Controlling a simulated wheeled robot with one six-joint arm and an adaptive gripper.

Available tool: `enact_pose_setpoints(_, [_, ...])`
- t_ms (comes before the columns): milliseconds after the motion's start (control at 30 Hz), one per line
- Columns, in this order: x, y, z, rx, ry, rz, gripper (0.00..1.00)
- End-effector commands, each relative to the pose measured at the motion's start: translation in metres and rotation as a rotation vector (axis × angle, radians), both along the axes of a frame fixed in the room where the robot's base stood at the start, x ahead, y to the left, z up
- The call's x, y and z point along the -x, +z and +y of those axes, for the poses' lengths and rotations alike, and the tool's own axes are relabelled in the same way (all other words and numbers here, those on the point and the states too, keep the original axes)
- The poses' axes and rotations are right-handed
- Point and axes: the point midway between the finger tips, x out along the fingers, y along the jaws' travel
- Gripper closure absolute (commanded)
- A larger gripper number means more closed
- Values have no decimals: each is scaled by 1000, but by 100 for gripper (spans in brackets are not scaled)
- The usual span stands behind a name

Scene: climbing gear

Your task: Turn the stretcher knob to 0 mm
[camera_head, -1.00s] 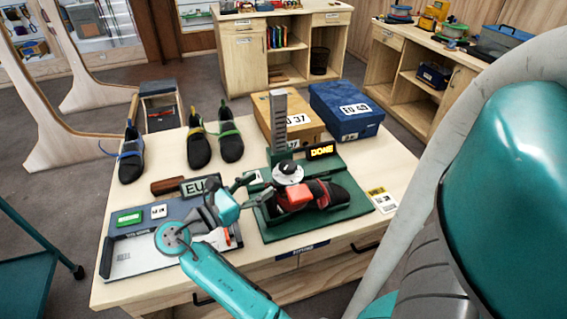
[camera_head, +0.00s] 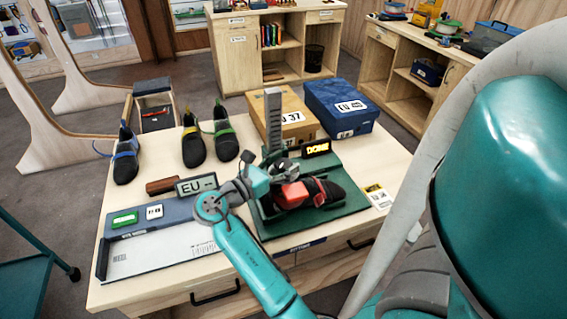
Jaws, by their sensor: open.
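The shoe stretcher stands on a green board (camera_head: 352,201) at the right of the table. A dark climbing shoe (camera_head: 330,190) with red parts sits on it, and a red block (camera_head: 293,195) is at its near side. The stretcher knob (camera_head: 287,168), a pale round disc, is above the red block and partly covered by my gripper. My gripper (camera_head: 276,163) is open at the knob; whether its fingers touch it cannot be told. A grey upright scale (camera_head: 273,112) rises behind; its marks are too small to read. A lit sign (camera_head: 316,149) reads "DONE".
A dark and white measuring tray (camera_head: 160,257) lies left, with an "EU" display (camera_head: 196,185) behind it. Several shoes stand at the back left. An orange box (camera_head: 290,118) and a blue box (camera_head: 342,106) stand behind the stretcher.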

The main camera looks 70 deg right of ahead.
Motion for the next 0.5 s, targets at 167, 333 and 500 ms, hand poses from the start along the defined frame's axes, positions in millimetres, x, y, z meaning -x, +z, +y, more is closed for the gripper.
enact_pose_setpoints(167, [1,0,-1,0,0,0,40])
enact_pose_setpoints(333, [1,0,-1,0,0,0,58])
enact_pose_setpoints(500, [0,0,-1,0,0,0,87])
